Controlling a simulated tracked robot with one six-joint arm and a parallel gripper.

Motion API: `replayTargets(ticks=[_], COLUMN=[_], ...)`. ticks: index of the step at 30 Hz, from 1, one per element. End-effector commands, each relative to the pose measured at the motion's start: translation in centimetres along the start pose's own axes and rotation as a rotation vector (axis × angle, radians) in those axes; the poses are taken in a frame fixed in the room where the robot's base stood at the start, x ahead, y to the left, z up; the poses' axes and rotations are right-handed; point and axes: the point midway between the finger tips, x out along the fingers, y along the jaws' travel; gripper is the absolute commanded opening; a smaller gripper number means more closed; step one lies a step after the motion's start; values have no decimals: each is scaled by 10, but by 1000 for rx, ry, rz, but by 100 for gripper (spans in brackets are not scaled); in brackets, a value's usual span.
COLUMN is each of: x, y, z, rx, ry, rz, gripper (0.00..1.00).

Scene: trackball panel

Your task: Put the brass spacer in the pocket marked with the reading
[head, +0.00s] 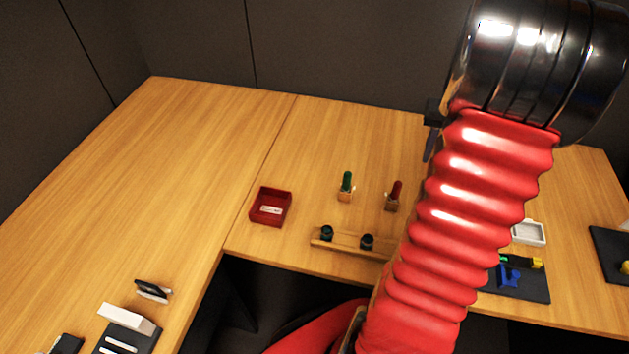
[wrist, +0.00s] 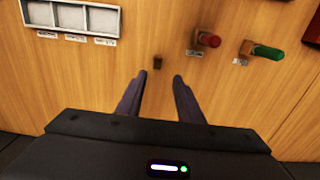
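My gripper (wrist: 160,76) is open and empty, its two dark fingers apart above the wooden table. A small brown block (wrist: 157,62), which may be the brass spacer, lies just beyond the fingertips, roughly in line with the gap. A grey tray (wrist: 118,22) with three empty-looking pockets in view is at the upper left of the wrist view, cut off by the frame. White labels (wrist: 76,38) sit along its edge, their text too small to read. In the head view my arm hides the block and most of my gripper.
A red-handled item (wrist: 208,39) and a green-handled item (wrist: 265,51) stand near the block. The head view shows a red bin (head: 255,213), a wooden rack (head: 346,240) with dark round pieces, and a dark mat (head: 535,292) with tools.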

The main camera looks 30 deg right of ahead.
Motion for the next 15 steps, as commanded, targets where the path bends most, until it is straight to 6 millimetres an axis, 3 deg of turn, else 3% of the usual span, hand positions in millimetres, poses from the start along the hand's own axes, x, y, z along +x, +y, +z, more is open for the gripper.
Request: replayTargets(ticks=[8, 15], x=[-39, -75], y=[-69, -144], z=[20, 61], rx=[-110, -239], ry=[70, 151], rz=[7, 1], gripper=[34, 34])
